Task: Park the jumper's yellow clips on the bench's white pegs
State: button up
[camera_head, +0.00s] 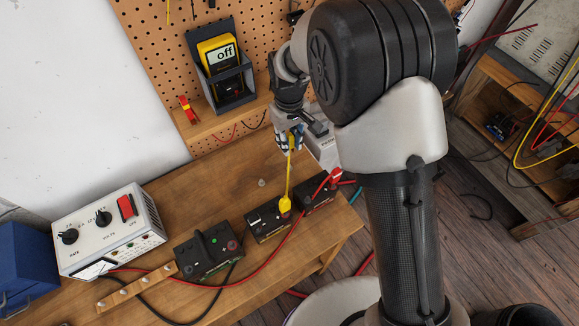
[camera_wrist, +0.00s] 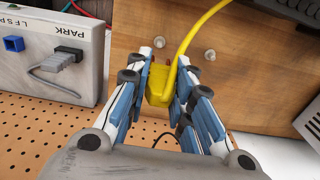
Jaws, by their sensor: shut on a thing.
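My gripper (camera_head: 289,146) is shut on one yellow clip, held above the back of the bench (camera_head: 225,190). In the wrist view this yellow clip (camera_wrist: 158,86) sits between the blue finger pads of my gripper (camera_wrist: 160,98). The yellow lead runs from it to the other yellow clip (camera_head: 285,204), at the right end of a black battery (camera_head: 267,222). One pale peg (camera_head: 262,183) shows on the bench, left of the lead. The wrist view shows two pegs, one (camera_wrist: 210,55) right of the lead and one (camera_wrist: 159,42) left of it.
A white box marked PARK (camera_wrist: 45,50) stands beside the gripper. Another battery (camera_head: 208,252), a red clip (camera_head: 335,176) with a red cable, and a white power unit (camera_head: 108,232) occupy the front and left. A pegged wooden strip (camera_head: 133,287) lies front left. Bare bench surrounds the peg.

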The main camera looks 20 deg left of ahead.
jog(key=b, duration=0.3)
send_over(289, 165)
notch_tip(289, 165, down, 6)
jog(key=shift+w, duration=0.1)
jog(key=shift+f, duration=0.15)
jog(key=shift+f+b, duration=0.7)
jog(key=shift+f, duration=0.35)
jog(key=o, duration=0.8)
jog(key=shift+o, duration=0.2)
